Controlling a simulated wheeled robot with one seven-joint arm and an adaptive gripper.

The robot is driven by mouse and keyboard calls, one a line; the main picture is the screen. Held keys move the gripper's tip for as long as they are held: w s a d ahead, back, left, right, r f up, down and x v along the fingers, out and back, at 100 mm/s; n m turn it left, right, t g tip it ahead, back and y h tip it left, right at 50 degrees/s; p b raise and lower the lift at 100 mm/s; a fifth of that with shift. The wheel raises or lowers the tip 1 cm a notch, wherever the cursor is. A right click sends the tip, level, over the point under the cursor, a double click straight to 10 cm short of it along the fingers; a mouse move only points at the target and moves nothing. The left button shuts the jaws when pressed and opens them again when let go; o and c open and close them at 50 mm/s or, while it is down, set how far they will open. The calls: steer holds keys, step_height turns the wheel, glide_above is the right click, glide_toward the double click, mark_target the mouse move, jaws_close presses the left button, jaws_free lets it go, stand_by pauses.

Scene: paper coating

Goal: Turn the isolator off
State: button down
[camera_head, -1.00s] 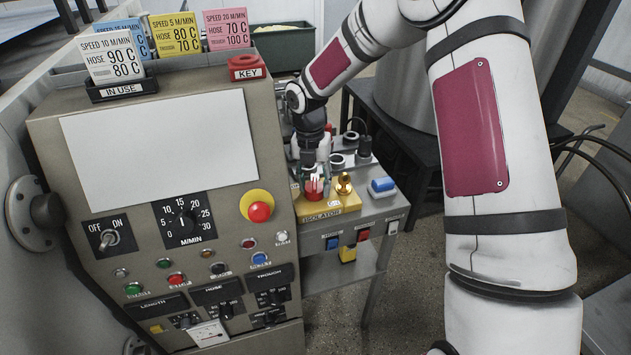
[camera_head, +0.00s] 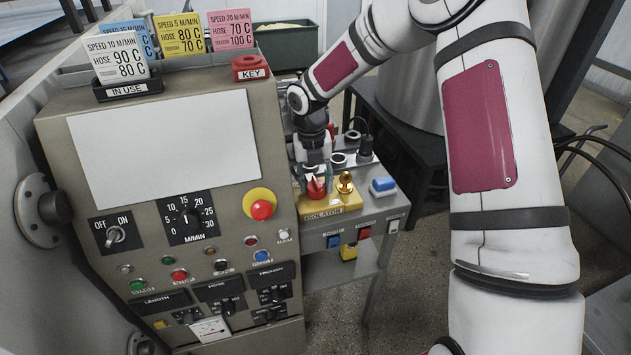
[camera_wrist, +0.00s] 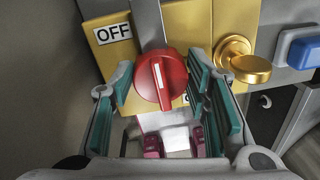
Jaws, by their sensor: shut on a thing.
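The isolator is a red rotary knob (camera_wrist: 161,80) with a white line, on a yellow plate (camera_wrist: 190,22). In the wrist view the white line points almost straight up, leaning slightly left. An OFF label (camera_wrist: 113,33) is up and left of the knob; a second label is mostly hidden by the right finger. In the head view the knob (camera_head: 316,188) shows beneath my gripper (camera_head: 315,178). My gripper's green-padded fingers (camera_wrist: 160,88) stand on both sides of the knob and are shut on it.
A brass knob (camera_wrist: 238,58) stands close to the right finger, with a blue switch (camera_wrist: 304,51) beyond it. The control panel (camera_head: 165,150), with a red emergency button (camera_head: 261,210), stands left of my gripper. Black-topped fittings (camera_head: 351,138) are behind it.

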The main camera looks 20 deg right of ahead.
mark_target(312, 184)
steer(key=c, duration=0.9)
jaws_free()
steer(key=shift+r, duration=0.1)
steer(key=r, duration=1.1)
steer(key=shift+a+r, duration=0.35)
steer(key=shift+r, duration=0.05)
